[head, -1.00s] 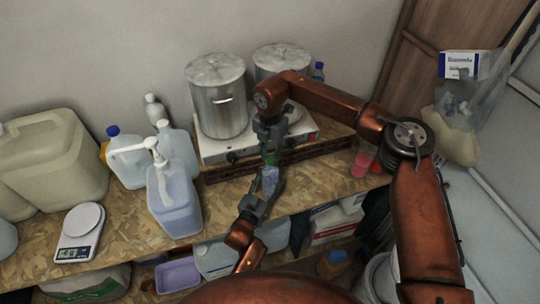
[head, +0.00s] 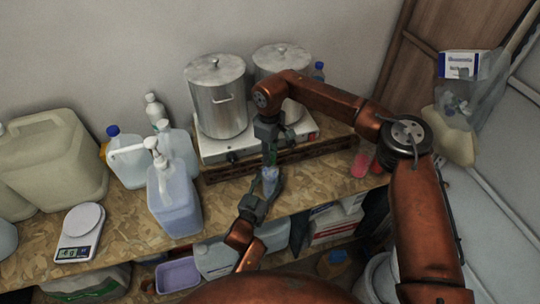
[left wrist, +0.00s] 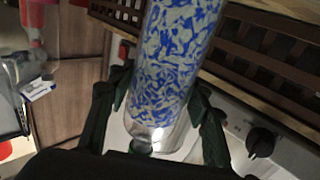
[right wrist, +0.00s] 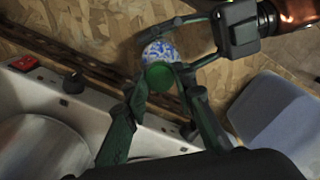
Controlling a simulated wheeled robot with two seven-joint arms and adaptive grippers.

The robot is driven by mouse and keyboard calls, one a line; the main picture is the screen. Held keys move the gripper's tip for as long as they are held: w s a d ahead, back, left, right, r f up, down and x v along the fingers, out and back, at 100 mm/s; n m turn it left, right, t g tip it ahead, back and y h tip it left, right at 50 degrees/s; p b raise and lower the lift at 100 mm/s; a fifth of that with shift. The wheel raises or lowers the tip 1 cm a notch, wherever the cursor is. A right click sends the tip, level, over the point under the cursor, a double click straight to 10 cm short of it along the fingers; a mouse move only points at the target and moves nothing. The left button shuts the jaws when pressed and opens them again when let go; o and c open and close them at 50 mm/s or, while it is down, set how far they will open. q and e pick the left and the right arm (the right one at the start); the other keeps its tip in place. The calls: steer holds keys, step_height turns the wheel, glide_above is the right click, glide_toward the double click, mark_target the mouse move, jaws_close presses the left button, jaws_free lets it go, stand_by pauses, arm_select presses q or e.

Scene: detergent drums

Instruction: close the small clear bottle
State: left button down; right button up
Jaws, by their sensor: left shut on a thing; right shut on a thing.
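My right gripper (head: 270,155) points down from above the bottle. It is shut on a green cap (right wrist: 162,77), which sits over the bottle's top in the right wrist view. The bottle (right wrist: 160,50) shows just beyond the cap. I cannot tell whether the cap is seated on the neck, as the fingers partly hide the join.
A hot plate (head: 215,150) with two metal pots (head: 217,100) stands behind the grippers. A pump jug (head: 175,205), other jugs and a scale (head: 80,235) are at left. A pink container (head: 360,165) stands at right. The board (head: 125,235) is clear between scale and pump jug.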

steer(key=o, duration=0.7)
steer(key=shift+c, duration=0.2)
steer(key=shift+r, duration=0.1)
steer(key=shift+r, duration=2.15)
steer(key=shift+c, duration=0.3)
